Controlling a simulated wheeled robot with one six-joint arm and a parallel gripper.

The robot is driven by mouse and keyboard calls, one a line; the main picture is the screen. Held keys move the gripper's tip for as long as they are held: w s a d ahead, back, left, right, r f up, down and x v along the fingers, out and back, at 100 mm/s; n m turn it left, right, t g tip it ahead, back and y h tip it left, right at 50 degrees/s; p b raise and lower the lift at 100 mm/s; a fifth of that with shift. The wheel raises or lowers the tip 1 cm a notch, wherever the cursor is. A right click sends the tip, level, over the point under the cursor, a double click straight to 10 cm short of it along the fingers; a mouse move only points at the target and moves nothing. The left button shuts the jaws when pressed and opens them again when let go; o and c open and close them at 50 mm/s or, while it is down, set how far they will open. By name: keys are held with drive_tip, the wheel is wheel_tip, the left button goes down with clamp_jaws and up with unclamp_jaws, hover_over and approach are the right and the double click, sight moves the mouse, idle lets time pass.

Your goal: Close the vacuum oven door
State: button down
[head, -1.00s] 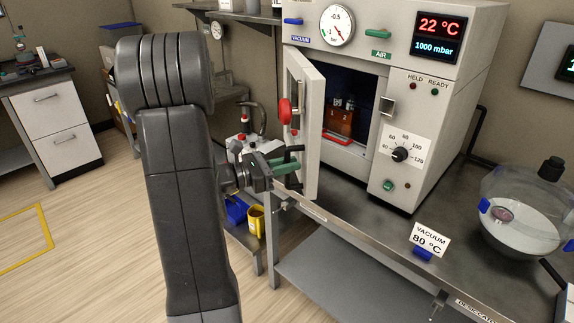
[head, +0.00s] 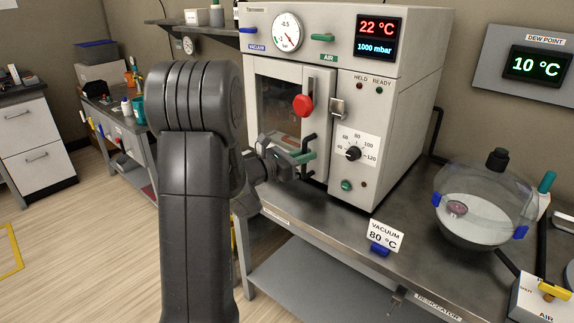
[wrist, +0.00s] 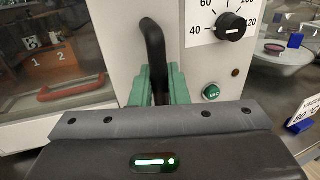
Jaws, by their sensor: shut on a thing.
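The vacuum oven (head: 420,95) stands on the bench. The metal latch (head: 338,107) sits just right of the door's edge. My gripper (head: 304,157), with green fingertips, is shut on the black door handle (wrist: 153,45) low on the door. In the wrist view, the fingers (wrist: 158,88) stand on both sides of the handle. Through the glass I see a red-handled rack (wrist: 70,90) with numbered places.
A vacuum sign (head: 385,236) stands at the bench's front edge. A glass desiccator (head: 485,205) stands to the right, with an air box (head: 540,300) near it. My arm hides part of the left side.

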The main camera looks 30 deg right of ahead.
drive_tip(key=shift+w+d, duration=0.15)
drive_tip(key=shift+d, duration=1)
drive_tip(key=shift+r, duration=0.1)
drive_tip(key=c, duration=1.7)
unclamp_jaws()
drive_tip(key=shift+d, duration=0.1)
drive_tip(key=shift+o, duration=1.1)
drive_tip(key=shift+d, duration=0.1)
drive_tip(key=a, duration=1.4)
drive_tip(key=shift+d, duration=0.1)
